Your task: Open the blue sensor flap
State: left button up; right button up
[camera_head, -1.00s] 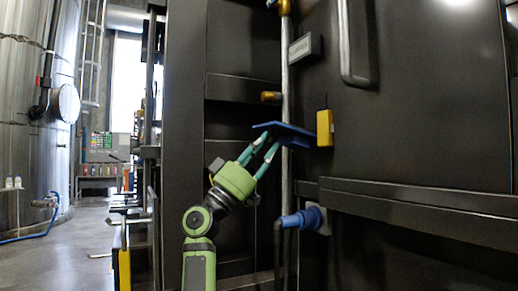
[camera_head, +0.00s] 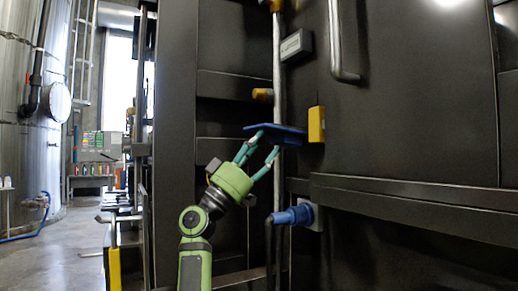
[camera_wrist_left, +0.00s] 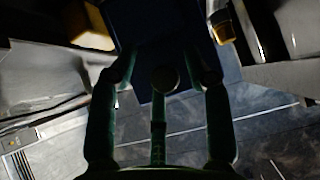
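The blue sensor flap (camera_head: 284,130) is a thin plate beside a yellow block on the dark machine front. It sticks out nearly level, seen almost edge-on. My left gripper (camera_head: 269,142) has a green body and teal fingers and reaches up to the flap from below. Its fingertips are spread apart, at or touching the flap's underside; exact contact is unclear. In the left wrist view the flap (camera_wrist_left: 160,35) is a dark blue panel beyond the spread fingers (camera_wrist_left: 160,72). My right gripper is not in view.
The yellow block (camera_head: 316,124) is right of the flap. A vertical pipe (camera_head: 277,60) runs behind it. A blue connector (camera_head: 294,215) juts out below, and a door handle (camera_head: 338,45) is above right. Open floor (camera_head: 60,245) lies at the left.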

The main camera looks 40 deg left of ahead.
pick_arm(q)
jog(key=shift+s+a+r+y, duration=0.1)
jog(key=shift+s+r+y, duration=0.1)
jog(key=shift+y, duration=0.1)
jog(key=shift+r, duration=0.3)
notch_tip(320, 180, up, 9)
jog(key=shift+r, duration=0.15)
